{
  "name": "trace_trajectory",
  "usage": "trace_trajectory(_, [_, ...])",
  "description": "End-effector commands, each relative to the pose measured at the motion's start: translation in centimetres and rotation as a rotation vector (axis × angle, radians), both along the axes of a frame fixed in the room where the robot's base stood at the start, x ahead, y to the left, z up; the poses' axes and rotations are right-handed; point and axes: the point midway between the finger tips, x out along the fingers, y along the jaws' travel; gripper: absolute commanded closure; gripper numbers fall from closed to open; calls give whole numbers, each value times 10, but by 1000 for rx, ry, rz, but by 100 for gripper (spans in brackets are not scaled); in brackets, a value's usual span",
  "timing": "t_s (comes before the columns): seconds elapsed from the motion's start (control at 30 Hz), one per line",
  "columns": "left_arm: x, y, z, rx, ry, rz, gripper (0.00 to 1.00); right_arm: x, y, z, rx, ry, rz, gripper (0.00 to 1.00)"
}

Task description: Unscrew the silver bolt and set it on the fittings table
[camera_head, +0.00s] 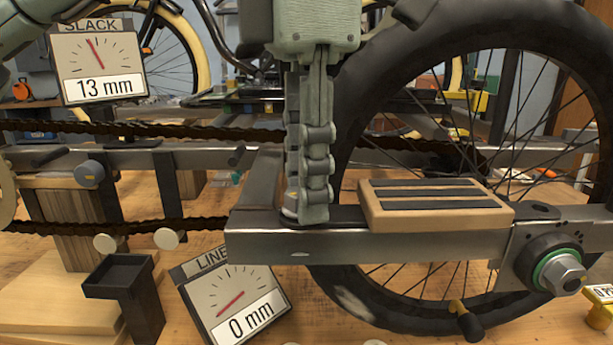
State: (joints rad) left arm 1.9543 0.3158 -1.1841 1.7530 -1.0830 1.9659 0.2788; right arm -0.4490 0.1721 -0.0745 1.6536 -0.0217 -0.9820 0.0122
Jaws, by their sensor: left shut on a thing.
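My left gripper (306,205) comes down from above onto the grey metal frame bar (290,244). Its fingers are closed at the bar's top face, near its left end. A small bit of the silver bolt (290,210) shows at the fingertips, and the fingers hide most of it. The gripper is shut on the bolt. I cannot tell how far the bolt sits in the bar. I cannot make out which surface is the fittings table. My right gripper is not in view.
A wooden block with dark strips (435,206) sits on the bar close right of my fingers. A large wheel (400,70) with an axle nut (562,274) stands behind. A "0 mm" gauge (215,285), a "13 mm" gauge (100,62) and a black stand (121,275) are left.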

Motion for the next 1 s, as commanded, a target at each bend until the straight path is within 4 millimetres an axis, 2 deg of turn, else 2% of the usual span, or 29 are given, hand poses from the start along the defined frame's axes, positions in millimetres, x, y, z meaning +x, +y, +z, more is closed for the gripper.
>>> trace_trajectory(0.13, [2, 1, 0, 1, -1, 258, 90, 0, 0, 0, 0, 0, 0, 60])
trace_trajectory(0.3, [2, 1, 0, 0, -1, 393, 90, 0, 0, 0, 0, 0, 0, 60])
trace_trajectory(0.5, [2, 1, 0, 0, 0, 396, 90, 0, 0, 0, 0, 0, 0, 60])
trace_trajectory(0.53, [2, 1, 0, 0, 0, 396, 71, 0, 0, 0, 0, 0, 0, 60])
trace_trajectory(0.6, [2, 1, 0, 0, 0, 395, 62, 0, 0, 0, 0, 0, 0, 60])
trace_trajectory(0.87, [2, 1, 0, 0, 0, 390, 62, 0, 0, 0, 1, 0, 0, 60])
trace_trajectory(1.0, [1, 0, 0, 0, 4, 246, 62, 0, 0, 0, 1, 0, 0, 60])
